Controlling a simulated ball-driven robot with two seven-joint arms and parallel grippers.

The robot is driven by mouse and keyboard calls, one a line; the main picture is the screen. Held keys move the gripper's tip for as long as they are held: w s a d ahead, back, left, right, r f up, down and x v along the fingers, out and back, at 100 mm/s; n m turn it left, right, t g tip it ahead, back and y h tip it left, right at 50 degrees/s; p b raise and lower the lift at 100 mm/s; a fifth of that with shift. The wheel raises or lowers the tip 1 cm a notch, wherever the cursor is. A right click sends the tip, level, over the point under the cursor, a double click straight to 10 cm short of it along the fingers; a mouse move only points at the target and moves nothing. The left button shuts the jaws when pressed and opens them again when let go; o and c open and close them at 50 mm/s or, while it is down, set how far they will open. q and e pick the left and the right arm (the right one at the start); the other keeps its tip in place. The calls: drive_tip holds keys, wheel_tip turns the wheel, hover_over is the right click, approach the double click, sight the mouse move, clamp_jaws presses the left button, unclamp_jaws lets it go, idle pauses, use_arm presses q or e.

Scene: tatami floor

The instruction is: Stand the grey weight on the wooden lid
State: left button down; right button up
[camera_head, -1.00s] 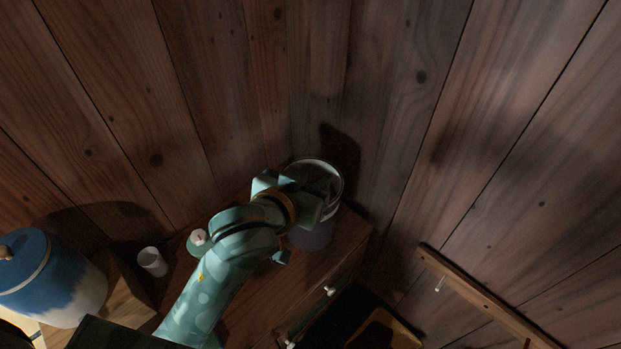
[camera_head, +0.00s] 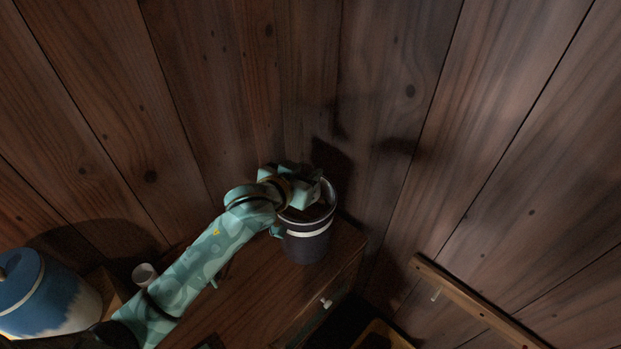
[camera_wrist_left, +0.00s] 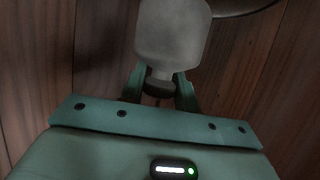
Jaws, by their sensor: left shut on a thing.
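My left gripper (camera_head: 312,192) is over the mouth of a dark crock (camera_head: 306,246) with a pale band, in the head view. In the left wrist view my left gripper (camera_wrist_left: 160,88) is shut on the narrow dark neck of the grey weight (camera_wrist_left: 172,36), whose wide pale-grey body shows beyond the fingers. In the head view the weight is hidden or too dark to make out. A brownish surface shows inside the crock's mouth; I cannot tell whether it is the wooden lid. My right gripper is not in view.
The crock stands on a wooden cabinet (camera_head: 235,303) against plank walls. A white cup (camera_head: 144,273) and a blue and white jar (camera_head: 45,295) stand at the left. A wooden rail with pegs (camera_head: 475,300) is on the right wall.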

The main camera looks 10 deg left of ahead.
use_arm(q)
drive_tip(key=shift+w+a+f, duration=0.3)
drive_tip(key=shift+w+f, duration=0.5)
drive_tip(key=shift+f, duration=0.05)
wheel_tip(320, 180, down, 3)
drive_tip(key=shift+w+b, duration=0.1)
drive_tip(key=shift+b, duration=0.45)
drive_tip(key=shift+f, duration=0.15)
drive_tip(key=shift+f, duration=0.1)
drive_tip(key=shift+f, duration=0.2)
drive_tip(key=c, duration=1)
unclamp_jaws()
drive_tip(key=shift+f, duration=0.15)
drive_tip(key=shift+c, duration=0.2)
